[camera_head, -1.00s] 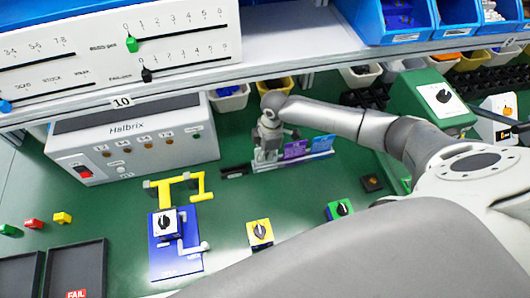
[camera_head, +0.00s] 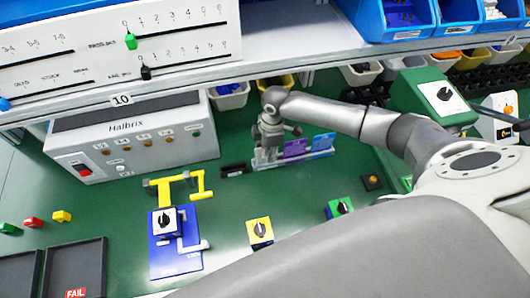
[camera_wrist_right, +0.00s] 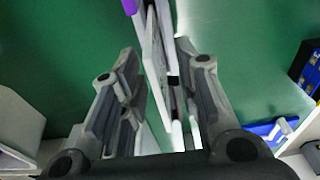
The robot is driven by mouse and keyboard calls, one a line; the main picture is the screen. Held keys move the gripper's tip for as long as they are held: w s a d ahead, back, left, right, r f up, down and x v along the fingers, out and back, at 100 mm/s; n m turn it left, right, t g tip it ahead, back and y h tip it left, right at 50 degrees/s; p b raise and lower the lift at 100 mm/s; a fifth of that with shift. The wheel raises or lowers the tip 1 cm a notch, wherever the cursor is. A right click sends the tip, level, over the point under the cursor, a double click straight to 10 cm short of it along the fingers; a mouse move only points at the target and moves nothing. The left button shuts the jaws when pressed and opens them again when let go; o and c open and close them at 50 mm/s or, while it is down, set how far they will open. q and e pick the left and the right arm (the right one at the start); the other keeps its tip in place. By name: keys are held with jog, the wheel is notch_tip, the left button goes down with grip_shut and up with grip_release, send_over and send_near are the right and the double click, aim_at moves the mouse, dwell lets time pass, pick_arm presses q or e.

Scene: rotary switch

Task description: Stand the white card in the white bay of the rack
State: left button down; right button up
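The rack (camera_head: 318,156) is a low white rail on the green bench, holding a purple card (camera_head: 295,147) and a blue card (camera_head: 323,142). My right gripper (camera_head: 266,158) is over the rack's left end, pointing down. In the right wrist view, the white card (camera_wrist_right: 154,62) stands nearly edge-on between the fingers of my right gripper (camera_wrist_right: 160,58). Narrow gaps show between the fingertips and the card, so the gripper looks open around it. The card's lower edge and the white bay are not clear. The head view mostly hides the card behind the gripper. My left gripper is not in view.
A black piece (camera_head: 233,170) lies just left of the rack. The grey Halbrix box (camera_head: 135,145) stands further left. A shelf edge (camera_head: 300,62) runs above behind.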

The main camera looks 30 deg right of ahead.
jog(key=r, duration=0.3)
jog(key=d+r, duration=0.1)
jog(key=r, duration=0.6)
jog(key=shift+s+d+r, duration=0.15)
jog(key=shift+r, duration=0.15)
notch_tip(320, 180, up, 9)
jog(key=p, duration=0.8)
jog(key=shift+s+f, duration=0.1)
